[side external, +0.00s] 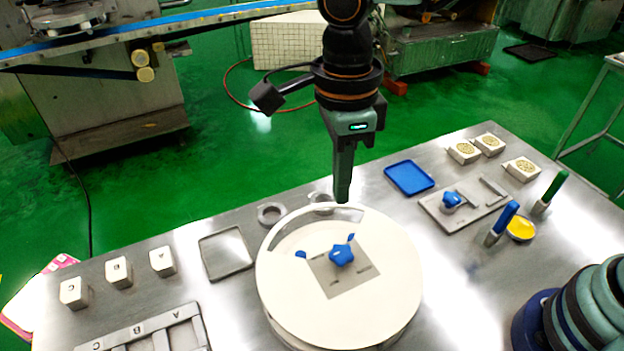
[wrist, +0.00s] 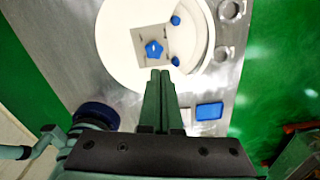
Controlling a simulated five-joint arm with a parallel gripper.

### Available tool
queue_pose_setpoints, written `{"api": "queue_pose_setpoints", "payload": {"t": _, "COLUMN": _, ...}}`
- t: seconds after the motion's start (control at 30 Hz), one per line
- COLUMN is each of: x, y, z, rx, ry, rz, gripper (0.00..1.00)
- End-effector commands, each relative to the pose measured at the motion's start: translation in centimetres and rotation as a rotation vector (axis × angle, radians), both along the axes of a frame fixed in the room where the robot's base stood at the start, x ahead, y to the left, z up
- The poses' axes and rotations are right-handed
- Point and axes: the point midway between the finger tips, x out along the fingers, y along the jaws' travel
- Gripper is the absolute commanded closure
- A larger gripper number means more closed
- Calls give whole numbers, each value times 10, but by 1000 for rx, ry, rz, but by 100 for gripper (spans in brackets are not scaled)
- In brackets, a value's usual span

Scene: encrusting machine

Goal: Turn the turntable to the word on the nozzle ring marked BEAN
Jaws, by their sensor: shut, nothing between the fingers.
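The turntable (side external: 390,290) is a round cream disc with a raised curved strip on its far side. At its middle lies a grey square plate (side external: 325,275) with a blue star-shaped knob (side external: 342,255); its markings are too small to read. Two small blue pieces (side external: 300,255) stand on the disc near the plate. My gripper (side external: 342,198) is shut and empty, pointing down by the turntable's far edge. In the wrist view, its fingertips (wrist: 160,72) overlap the turntable (wrist: 112,55). I cannot tell whether they touch it. No word BEAN is legible.
Two metal rings, one at the back left (side external: 270,213), lie behind the turntable. A blue tray (side external: 409,177) and a grey plate with another blue knob (side external: 452,199) are to the right. A grey tray (side external: 226,253) and lettered white blocks (side external: 118,273) are to the left.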

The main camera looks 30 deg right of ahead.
Motion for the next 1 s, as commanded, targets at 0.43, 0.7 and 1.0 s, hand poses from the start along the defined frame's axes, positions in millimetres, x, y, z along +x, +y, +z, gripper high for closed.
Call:
{"api": "queue_pose_setpoints", "payload": {"t": 0.43, "x": 45, "y": -1, "z": -15, "rx": 4, "ry": 96, "rz": 948, "gripper": 100}}
{"api": "queue_pose_setpoints", "payload": {"t": 0.7, "x": 70, "y": -4, "z": -27, "rx": 51, "ry": 160, "rz": 1522, "gripper": 100}}
{"api": "queue_pose_setpoints", "payload": {"t": 1.0, "x": 94, "y": -11, "z": -42, "rx": 139, "ry": 215, "rz": 2108, "gripper": 100}}
